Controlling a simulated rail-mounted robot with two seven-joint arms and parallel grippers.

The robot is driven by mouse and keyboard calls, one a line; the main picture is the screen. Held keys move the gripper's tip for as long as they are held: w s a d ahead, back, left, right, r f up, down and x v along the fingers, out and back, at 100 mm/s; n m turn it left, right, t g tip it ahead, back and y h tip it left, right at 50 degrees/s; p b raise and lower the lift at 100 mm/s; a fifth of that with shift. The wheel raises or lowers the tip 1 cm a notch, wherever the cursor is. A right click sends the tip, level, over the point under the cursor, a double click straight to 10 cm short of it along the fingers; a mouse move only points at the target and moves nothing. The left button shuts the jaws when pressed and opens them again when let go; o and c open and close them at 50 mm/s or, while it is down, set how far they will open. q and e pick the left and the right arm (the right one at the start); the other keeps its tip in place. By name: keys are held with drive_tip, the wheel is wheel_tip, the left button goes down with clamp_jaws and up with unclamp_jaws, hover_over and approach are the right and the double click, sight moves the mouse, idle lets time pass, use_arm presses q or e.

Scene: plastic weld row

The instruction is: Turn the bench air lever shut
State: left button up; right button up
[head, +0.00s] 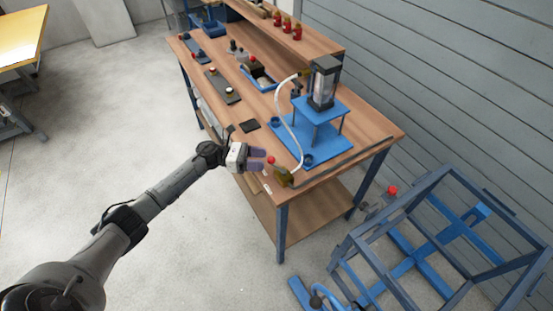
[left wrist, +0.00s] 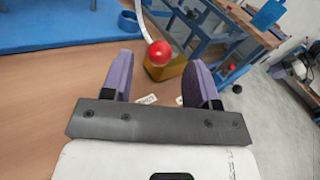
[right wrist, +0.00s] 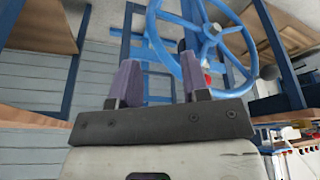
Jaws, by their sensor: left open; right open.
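A white hose runs to the block. My left gripper (head: 262,159) is open, its purple fingers pointing at the knob. I cannot tell whether a finger touches the knob. My right gripper (right wrist: 160,68) is open and empty, seen only in its own wrist view.
A blue press stand (head: 318,110) with a dark cylinder stands on the bench behind the valve. A blue frame (head: 400,240) stands on the floor at right. A blue handwheel (right wrist: 213,30) shows beyond my right fingers. Open floor lies left of the bench.

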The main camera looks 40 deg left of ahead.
use_arm(q)
drive_tip(key=shift+x, duration=2.95)
drive_tip(key=shift+c, duration=0.4)
drive_tip(key=c, duration=0.8)
drive_tip(key=shift+f+b, duration=0.2)
drive_tip(key=shift+b, duration=0.1)
drive_tip(key=m+g+b, duration=0.1)
drive_tip(key=b, duration=0.1)
drive_tip(key=g+h+b, duration=0.1)
drive_tip(key=b, duration=0.2)
drive_tip(key=w+m+g+b, duration=0.1)
drive_tip(key=b, duration=0.1)
drive_tip(key=shift+d+f+m+g+h+b, duration=0.1)
drive_tip(key=shift+f+m+g+h+b, duration=0.2)
drive_tip(key=shift+h+b, duration=0.1)
drive_tip(key=shift+c, duration=0.2)
drive_tip(key=shift+r+m+g+b, duration=0.25)
drive_tip(key=shift+m+g+b, duration=0.05)
drive_tip(key=shift+g+b, duration=0.15)
